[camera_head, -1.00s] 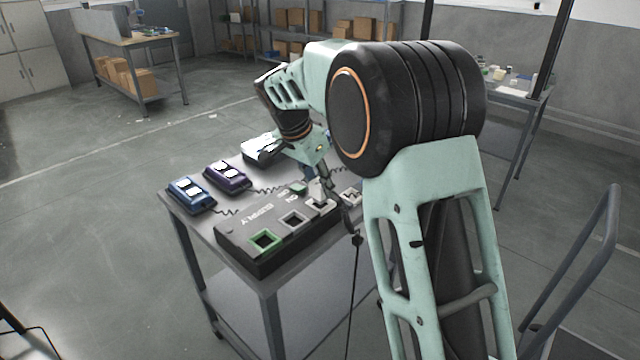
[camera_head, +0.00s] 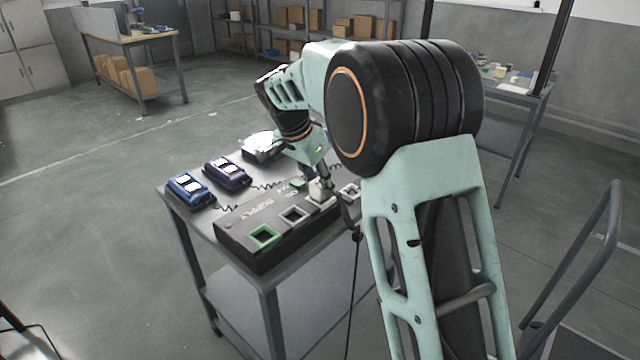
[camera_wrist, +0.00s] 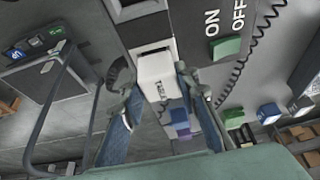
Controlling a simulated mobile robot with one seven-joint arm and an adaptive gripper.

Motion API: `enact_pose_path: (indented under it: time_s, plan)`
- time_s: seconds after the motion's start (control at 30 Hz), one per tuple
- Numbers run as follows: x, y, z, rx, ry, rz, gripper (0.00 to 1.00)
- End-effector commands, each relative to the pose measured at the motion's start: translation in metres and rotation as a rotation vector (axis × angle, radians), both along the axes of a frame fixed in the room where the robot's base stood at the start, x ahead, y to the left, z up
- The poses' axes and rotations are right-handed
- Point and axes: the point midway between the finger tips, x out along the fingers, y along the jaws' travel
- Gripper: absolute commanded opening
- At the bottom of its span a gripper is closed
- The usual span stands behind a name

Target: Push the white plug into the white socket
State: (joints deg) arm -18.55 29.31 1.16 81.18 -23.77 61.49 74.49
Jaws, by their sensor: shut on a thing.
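The white plug (camera_wrist: 157,75) is held between the two fingers of my gripper (camera_wrist: 158,100) in the wrist view. In the head view the plug (camera_head: 317,189) stands at the white socket (camera_head: 328,204) on the black supply box (camera_head: 240,242).
A green-framed socket (camera_head: 264,236) and a grey socket (camera_head: 294,215) lie left of the plug; another pale socket (camera_head: 350,190) lies to its right. Blue (camera_head: 190,190) and purple (camera_head: 228,172) units with coiled cords stand behind the box. A green button (camera_wrist: 226,47) is beside the sockets.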

Motion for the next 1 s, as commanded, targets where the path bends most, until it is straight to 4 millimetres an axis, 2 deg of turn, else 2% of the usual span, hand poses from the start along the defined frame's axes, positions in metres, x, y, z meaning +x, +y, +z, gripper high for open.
enact_pose_path:
  time_s: [0.27, 0.3, 0.5, 0.67, 0.77, 1.0]
  plan:
    - [-0.0001, 0.0, -0.0017, 0.0, 0.0, 0.0, 0.07]
    - [0.0, 0.0, -0.0015, 0.0, 0.0, 0.0, 0.29]
    - [-0.0001, -0.0001, -0.0016, 0.0, 0.0, 0.0, 0.49]
    - [-0.0002, -0.0001, -0.0019, 0.0, 0.001, 0.0, 0.49]
    - [-0.0003, -0.0001, -0.0021, 0.0, 0.001, 0.0, 0.56]
    - [-0.0002, 0.0, -0.002, 0.0, 0.001, 0.0, 0.56]
